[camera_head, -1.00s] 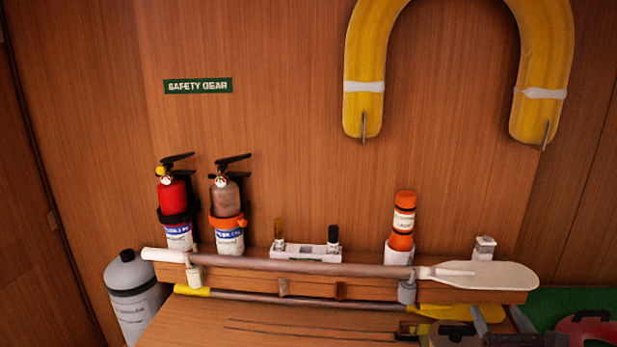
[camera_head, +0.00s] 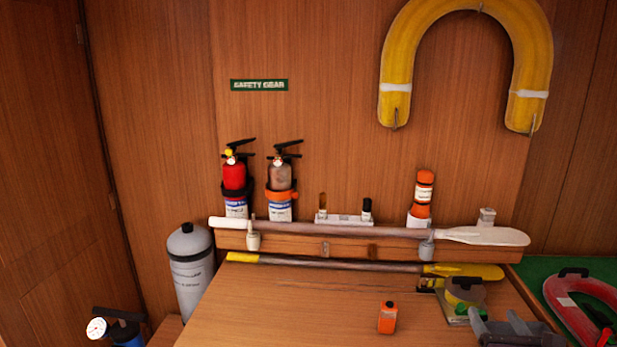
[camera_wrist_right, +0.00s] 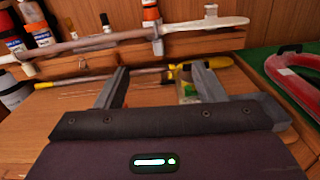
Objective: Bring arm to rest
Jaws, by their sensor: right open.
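My right gripper (camera_head: 497,322) is at the lower right of the head view, over the front right of the wooden bench (camera_head: 290,310). In the right wrist view its two grey fingers (camera_wrist_right: 160,82) stand wide apart with nothing held between them. A yellow round item (camera_head: 465,290) lies on the bench just beyond the fingers, partly hidden in the wrist view. A small orange box (camera_head: 387,317) stands on the bench left of the gripper. My left arm and gripper do not show.
A white-bladed paddle (camera_head: 485,236) lies along the back ledge, with a yellow-bladed one (camera_head: 465,270) below. Two extinguishers (camera_head: 234,180) stand behind. A grey cylinder (camera_head: 190,270) is at left. A red ring-like item (camera_head: 575,305) lies on green at right. The bench's middle is clear.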

